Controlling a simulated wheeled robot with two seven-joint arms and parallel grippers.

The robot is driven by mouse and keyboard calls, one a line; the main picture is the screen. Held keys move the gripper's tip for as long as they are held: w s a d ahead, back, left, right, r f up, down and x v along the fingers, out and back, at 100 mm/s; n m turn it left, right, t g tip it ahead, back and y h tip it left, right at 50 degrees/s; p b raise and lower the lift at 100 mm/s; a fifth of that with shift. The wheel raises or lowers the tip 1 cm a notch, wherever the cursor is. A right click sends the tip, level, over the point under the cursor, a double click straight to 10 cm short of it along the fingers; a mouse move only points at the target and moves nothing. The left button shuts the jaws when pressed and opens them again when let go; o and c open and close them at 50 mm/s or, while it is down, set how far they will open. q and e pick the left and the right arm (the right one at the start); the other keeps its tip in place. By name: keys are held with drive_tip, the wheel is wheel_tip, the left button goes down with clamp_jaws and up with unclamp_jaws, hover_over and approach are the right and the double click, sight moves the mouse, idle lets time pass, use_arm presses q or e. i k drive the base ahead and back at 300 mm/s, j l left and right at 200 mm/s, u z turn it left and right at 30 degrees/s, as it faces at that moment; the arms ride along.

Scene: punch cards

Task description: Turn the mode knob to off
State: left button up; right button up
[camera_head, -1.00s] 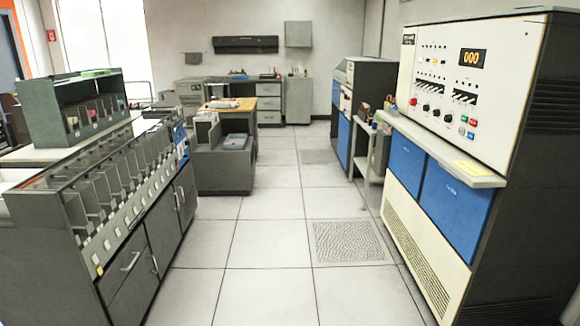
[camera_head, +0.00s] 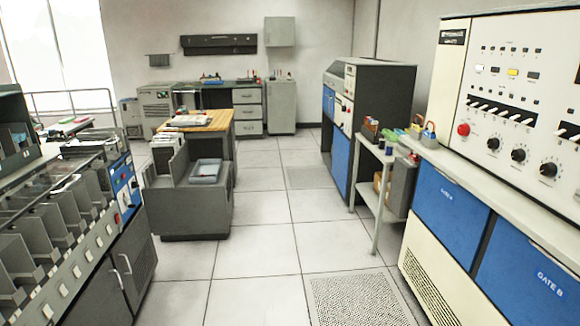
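Black knobs sit in a row on the cream control panel (camera_head: 515,95) at the right. The panel's right part is cut off by the frame edge. Neither of my grippers shows in this view.
A grey ledge (camera_head: 490,200) juts out below the panel, above blue doors (camera_head: 450,205). A small side table (camera_head: 380,160) stands beyond the cabinet. A grey card sorter (camera_head: 60,230) lines the left. The tiled aisle (camera_head: 255,265) between is clear.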

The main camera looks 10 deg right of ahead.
sight(463, 129)
drive_tip(key=i+z, duration=0.15)
drive_tip(key=i, duration=0.35)
drive_tip(key=i+j+z, duration=0.15)
drive_tip(key=i, duration=0.35)
drive_tip(key=i+j+z, duration=0.15)
drive_tip(key=i, duration=0.35)
drive_tip(key=i+j+z, duration=0.15)
drive_tip(key=i, duration=0.35)
drive_tip(key=j, duration=0.1)
